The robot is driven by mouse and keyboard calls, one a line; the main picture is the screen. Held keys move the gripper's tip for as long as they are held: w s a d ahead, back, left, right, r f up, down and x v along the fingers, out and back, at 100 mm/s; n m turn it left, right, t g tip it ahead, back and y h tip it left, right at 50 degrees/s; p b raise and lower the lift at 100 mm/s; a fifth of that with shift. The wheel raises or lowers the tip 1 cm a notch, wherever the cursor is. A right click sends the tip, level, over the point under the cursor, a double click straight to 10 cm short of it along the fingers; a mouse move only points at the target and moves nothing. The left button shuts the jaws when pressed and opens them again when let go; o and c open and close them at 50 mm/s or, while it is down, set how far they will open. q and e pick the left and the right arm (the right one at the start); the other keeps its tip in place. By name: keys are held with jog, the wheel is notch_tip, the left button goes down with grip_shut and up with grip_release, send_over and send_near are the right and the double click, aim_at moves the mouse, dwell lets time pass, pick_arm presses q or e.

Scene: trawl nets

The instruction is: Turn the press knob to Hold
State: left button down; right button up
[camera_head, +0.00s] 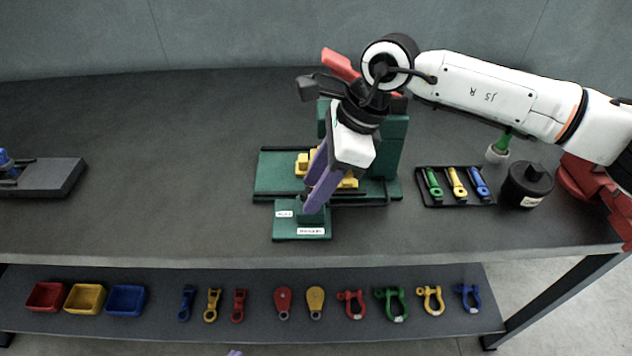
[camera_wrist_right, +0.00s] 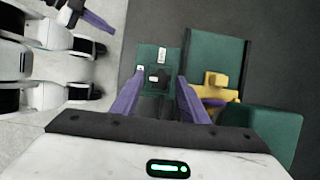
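The green press (camera_head: 390,145) stands mid-table with yellow parts (camera_head: 303,163) on its bed and a red lever on top. At its front is a green knob plate (camera_head: 284,228) with small white labels, too small to read. The knob (camera_wrist_right: 158,76) looks dark in the right wrist view, so I cannot tell its setting. My right gripper (camera_head: 313,205) reaches down over the knob; in the wrist view its purple fingers (camera_wrist_right: 160,85) are apart, with the knob between their tips and gaps visible. Of my left gripper, only a purple tip (camera_head: 235,353) shows at the bottom edge.
A black tray (camera_head: 434,201) with green, yellow and blue-handled tools lies right of the press, beside a black pot (camera_head: 527,186). A dark block (camera_head: 50,178) sits at far left. The lower shelf (camera_head: 250,331) holds bins, shackles and blocks.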

jog(key=c, duration=0.8)
